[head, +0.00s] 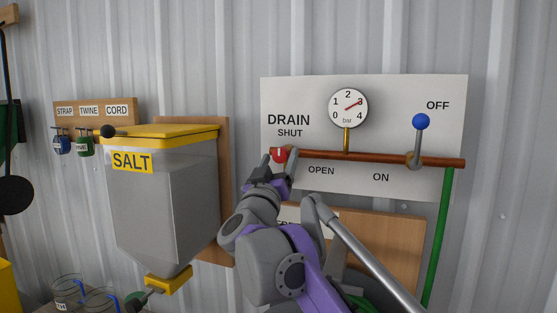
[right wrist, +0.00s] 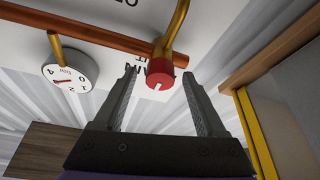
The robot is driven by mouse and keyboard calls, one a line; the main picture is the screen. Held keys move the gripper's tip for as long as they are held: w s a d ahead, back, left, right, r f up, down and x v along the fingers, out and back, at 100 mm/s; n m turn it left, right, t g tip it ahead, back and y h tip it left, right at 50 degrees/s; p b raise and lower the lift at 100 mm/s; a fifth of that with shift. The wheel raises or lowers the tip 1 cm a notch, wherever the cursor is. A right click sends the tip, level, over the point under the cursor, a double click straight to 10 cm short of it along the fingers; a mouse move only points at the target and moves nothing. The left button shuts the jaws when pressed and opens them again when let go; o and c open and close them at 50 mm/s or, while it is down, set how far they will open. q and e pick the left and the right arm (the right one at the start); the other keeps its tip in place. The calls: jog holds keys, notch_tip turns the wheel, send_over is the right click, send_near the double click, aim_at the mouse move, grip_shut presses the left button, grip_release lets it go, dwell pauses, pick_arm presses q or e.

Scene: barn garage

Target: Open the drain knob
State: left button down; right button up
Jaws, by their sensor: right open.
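The red drain knob (head: 280,154) sits at the left end of the copper pipe, beside the DRAIN, SHUT and OPEN lettering. A white mark shows on its face. My right gripper (head: 271,172) is just in front of and below the knob in the head view and partly covers that spot. In the right wrist view the red knob (right wrist: 160,72) lies between the two fingertips of my open right gripper (right wrist: 159,76), with a gap seen on either side. Whether a finger touches it I cannot tell. My left gripper is not in view.
A pressure gauge (head: 348,107) stands above the copper pipe (head: 380,157). A blue-knobbed lever (head: 420,122) points up at the right, near OFF. A SALT hopper (head: 165,200) with a yellow lid is close on the left. A green hose (head: 438,240) hangs at the right.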

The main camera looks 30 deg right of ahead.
grip_shut()
dwell(0.3)
